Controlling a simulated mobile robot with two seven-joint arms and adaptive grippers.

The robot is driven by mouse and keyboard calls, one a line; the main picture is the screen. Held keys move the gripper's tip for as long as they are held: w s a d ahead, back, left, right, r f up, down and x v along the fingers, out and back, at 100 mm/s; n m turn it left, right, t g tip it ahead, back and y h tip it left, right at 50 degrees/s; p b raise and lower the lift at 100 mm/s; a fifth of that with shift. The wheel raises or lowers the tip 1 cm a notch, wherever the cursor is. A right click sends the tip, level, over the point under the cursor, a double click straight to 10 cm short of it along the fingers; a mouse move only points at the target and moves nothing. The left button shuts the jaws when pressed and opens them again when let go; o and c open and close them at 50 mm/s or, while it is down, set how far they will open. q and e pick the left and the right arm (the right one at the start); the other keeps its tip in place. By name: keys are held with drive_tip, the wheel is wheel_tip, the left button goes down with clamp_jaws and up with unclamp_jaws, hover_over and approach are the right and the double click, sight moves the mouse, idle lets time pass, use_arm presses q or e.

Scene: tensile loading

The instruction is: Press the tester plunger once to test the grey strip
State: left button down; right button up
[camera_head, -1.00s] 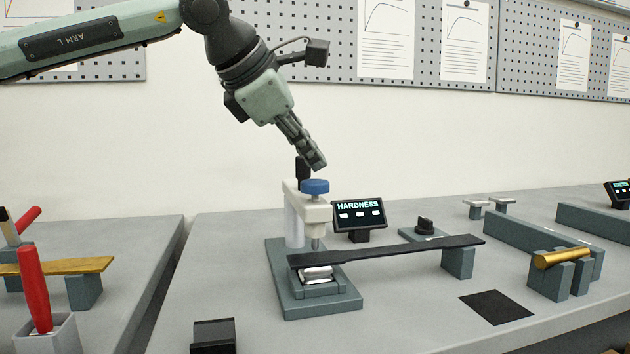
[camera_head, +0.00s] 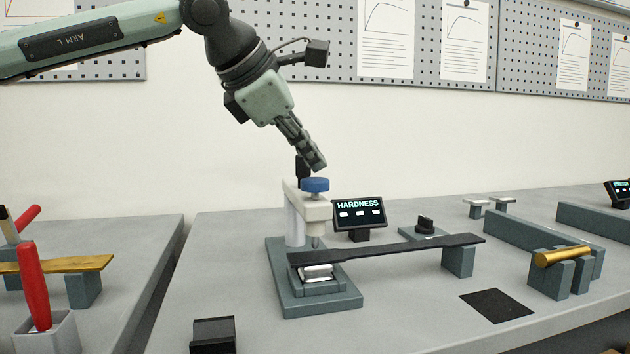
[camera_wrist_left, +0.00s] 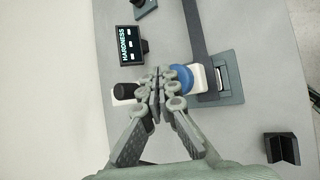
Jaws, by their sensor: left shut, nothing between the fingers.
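The hardness tester (camera_head: 306,210) stands on the bench, a white column and head on a grey base. Its plunger has a blue round cap (camera_head: 315,185) on top; the cap also shows in the left wrist view (camera_wrist_left: 182,77). The dark grey strip (camera_head: 400,248) lies with its left end on the tester's anvil below the head and its right end on a grey support block (camera_head: 458,262). My left gripper (camera_head: 318,164) is shut and empty, pointing down just above the blue cap. Whether the fingertips touch the cap is hard to tell. My right gripper is out of view.
A HARDNESS display (camera_head: 358,215) stands right behind the tester. A black block (camera_head: 213,336) sits in front. A brass cylinder (camera_head: 562,257) rests on grey blocks at right, beside a dark square mat (camera_head: 496,306). Red-handled tools (camera_head: 33,290) stand at left.

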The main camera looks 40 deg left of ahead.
use_arm(q)
drive_tip(key=shift+f+b, duration=0.85)
drive_tip(key=shift+f, duration=0.3)
idle(0.8)
drive_tip(key=shift+r, duration=0.1)
drive_tip(key=shift+r+p, duration=1.05)
drive_tip(key=shift+r, duration=0.15)
drive_tip(key=shift+r, duration=0.1)
wheel_tip(320, 180, up, 5)
drive_tip(key=p, duration=0.4)
idle(0.6)
